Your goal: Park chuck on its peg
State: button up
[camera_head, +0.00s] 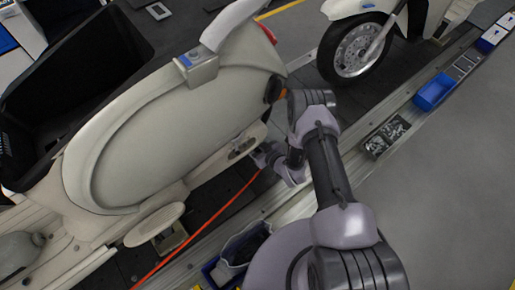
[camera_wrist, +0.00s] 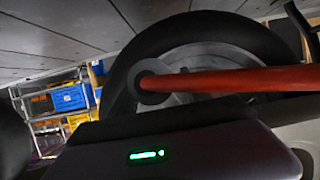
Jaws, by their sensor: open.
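In the head view my gripper (camera_head: 262,156) is small and partly hidden, low beside the cream scooter (camera_head: 160,115) near its rear underside. A thin red hose (camera_head: 205,226) runs from the lower left up to the gripper. In the wrist view a thick red hose or rod (camera_wrist: 235,79) crosses to a dark round end (camera_wrist: 150,82) in front of a wheel (camera_wrist: 125,75). I cannot tell whether this end is the chuck. A dark body with a green lit display (camera_wrist: 147,155) fills the lower wrist view. No peg can be made out.
A second scooter's front wheel (camera_head: 356,50) stands at the upper right. Blue bin (camera_head: 434,92), parts tray (camera_head: 388,134) and a dark bin (camera_head: 243,250) line the conveyor edge. A shelf with blue and yellow boxes (camera_wrist: 70,98) stands behind. Grey floor at right is clear.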

dwell(0.9)
grip_shut()
jog(key=shift+s+d, duration=0.1)
jog(key=shift+s+d+p, duration=0.3)
jog(key=shift+s+d, duration=0.25)
jog(key=shift+s, duration=0.25)
jog(key=shift+s+d+p, duration=0.25)
jog(key=shift+s+d, duration=0.25)
jog(key=shift+s, duration=0.3)
jog(key=shift+s+d+p, duration=0.3)
jog(key=shift+s+d, duration=0.25)
jog(key=shift+s, duration=0.25)
